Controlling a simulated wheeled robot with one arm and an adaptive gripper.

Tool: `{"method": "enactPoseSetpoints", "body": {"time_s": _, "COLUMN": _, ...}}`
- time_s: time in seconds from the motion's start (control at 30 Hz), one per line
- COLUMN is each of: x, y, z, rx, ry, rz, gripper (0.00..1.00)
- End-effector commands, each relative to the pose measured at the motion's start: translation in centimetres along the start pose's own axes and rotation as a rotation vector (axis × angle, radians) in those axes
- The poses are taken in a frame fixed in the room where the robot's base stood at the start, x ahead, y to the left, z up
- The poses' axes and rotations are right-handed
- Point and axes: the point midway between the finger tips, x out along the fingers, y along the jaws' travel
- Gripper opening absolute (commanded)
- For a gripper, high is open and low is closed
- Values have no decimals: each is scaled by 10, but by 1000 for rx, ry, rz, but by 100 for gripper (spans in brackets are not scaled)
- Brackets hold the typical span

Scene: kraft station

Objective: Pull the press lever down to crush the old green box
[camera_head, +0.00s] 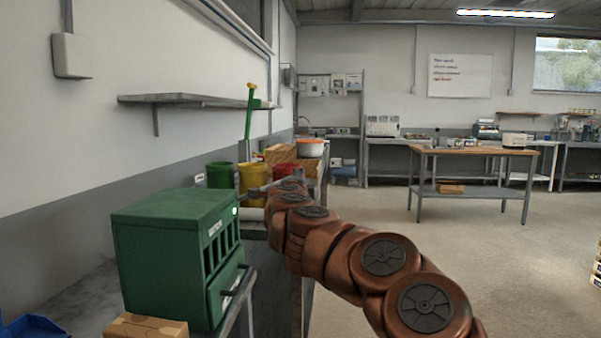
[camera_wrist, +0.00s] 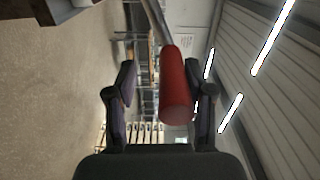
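A lever with a red cylindrical grip (camera_wrist: 175,88) on a grey rod (camera_wrist: 157,22) shows in the wrist view. My gripper (camera_wrist: 161,105) is open, with the red grip between its two dark fingers. The grip lies close to the right finger, with a clear gap to the left finger. In the head view a green metal cabinet (camera_head: 165,255) with slots, a small green light and a front handle (camera_head: 240,280) stands on the bench at left; it may be the press. My arm reaches past its right side, and my fingers cannot be made out there. No separate green box to crush is clearly visible.
A cardboard box (camera_head: 146,326) lies in front of the cabinet. Green (camera_head: 221,175), yellow (camera_head: 252,180) and red (camera_head: 278,174) bins stand behind it. A wall shelf (camera_head: 190,99) juts out above. A wooden table (camera_head: 470,152) stands farther back; the floor at right is open.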

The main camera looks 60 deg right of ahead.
Motion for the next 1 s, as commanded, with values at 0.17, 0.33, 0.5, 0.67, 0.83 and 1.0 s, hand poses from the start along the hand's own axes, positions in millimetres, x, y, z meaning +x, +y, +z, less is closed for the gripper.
{"method": "enactPoseSetpoints", "body": {"time_s": 0.17, "x": 0, "y": -21, "z": -1, "rx": 1, "ry": 2, "rz": -3, "gripper": 52}}
{"method": "enactPoseSetpoints", "body": {"time_s": 0.33, "x": 0, "y": -47, "z": -3, "rx": 2, "ry": 1, "rz": -4, "gripper": 52}}
{"method": "enactPoseSetpoints", "body": {"time_s": 0.5, "x": 0, "y": -71, "z": -7, "rx": 4, "ry": 5, "rz": -4, "gripper": 52}}
{"method": "enactPoseSetpoints", "body": {"time_s": 0.67, "x": 0, "y": -86, "z": -8, "rx": 4, "ry": 6, "rz": -3, "gripper": 52}}
{"method": "enactPoseSetpoints", "body": {"time_s": 0.83, "x": 0, "y": -94, "z": -8, "rx": 3, "ry": 4, "rz": -1, "gripper": 52}}
{"method": "enactPoseSetpoints", "body": {"time_s": 1.0, "x": 0, "y": -96, "z": -7, "rx": 2, "ry": 2, "rz": 0, "gripper": 52}}
